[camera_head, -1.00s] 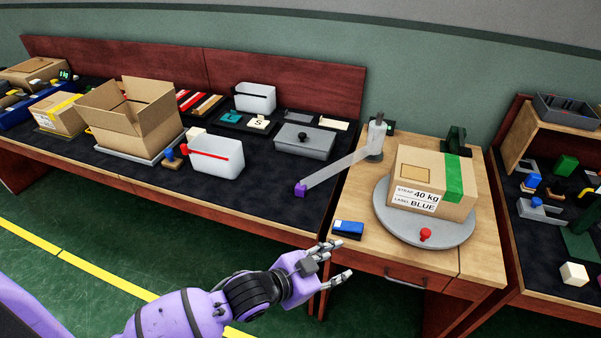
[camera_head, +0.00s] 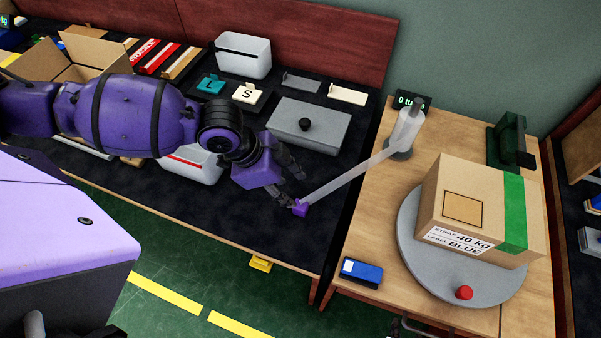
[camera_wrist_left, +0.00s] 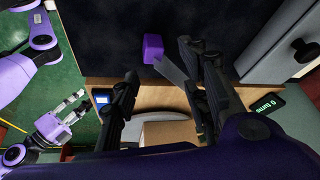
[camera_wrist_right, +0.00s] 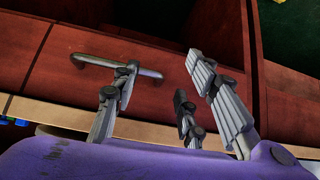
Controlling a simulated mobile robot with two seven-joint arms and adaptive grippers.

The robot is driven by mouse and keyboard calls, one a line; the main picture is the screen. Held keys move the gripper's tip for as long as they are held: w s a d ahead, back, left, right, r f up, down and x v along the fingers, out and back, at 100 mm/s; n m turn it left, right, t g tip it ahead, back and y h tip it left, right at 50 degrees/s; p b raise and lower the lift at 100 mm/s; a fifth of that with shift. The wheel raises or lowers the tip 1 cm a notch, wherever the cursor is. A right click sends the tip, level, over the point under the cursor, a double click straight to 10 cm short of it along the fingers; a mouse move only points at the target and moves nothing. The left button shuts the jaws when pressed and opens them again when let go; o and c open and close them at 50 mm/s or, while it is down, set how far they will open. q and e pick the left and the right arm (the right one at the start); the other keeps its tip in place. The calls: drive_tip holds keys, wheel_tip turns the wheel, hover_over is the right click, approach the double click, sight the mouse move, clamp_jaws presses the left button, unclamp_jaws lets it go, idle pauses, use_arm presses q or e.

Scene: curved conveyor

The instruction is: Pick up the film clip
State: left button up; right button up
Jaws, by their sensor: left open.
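My right gripper (camera_wrist_right: 160,72) has spread, empty fingers in front of a drawer handle (camera_wrist_right: 115,65).
A carton (camera_head: 485,215) with a green strap stands on a round turntable (camera_head: 410,255) to the right. A blue box-like device (camera_head: 361,271) sits at the wooden table's near corner. A grey lidded box (camera_head: 309,122) and white bin (camera_head: 200,170) are close to my left arm.

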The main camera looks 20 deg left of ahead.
sight(299, 207)
use_arm(q)
drive_tip(key=f, duration=0.1)
drive_tip(key=s+d+f, duration=0.1)
drive_tip(key=f, duration=0.1)
drive_tip(key=shift+s+d+g, duration=0.15)
drive_tip(key=shift+s+g, duration=0.05)
drive_tip(key=shift+g, duration=0.1)
drive_tip(key=x, duration=0.3)
drive_tip(key=shift+w+f, duration=0.3)
drive_tip(key=shift+w, duration=0.05)
drive_tip(key=shift+d+f, duration=0.2)
drive_tip(key=shift+f, duration=0.2)
use_arm(e)
drive_tip(key=shift+s+d+f, duration=0.1)
drive_tip(key=shift+s+d, duration=0.05)
drive_tip(key=shift+s, duration=0.15)
use_arm(q)
drive_tip(key=c, duration=0.8)
clamp_jaws()
use_arm(e)
drive_tip(key=shift+s, duration=0.15)
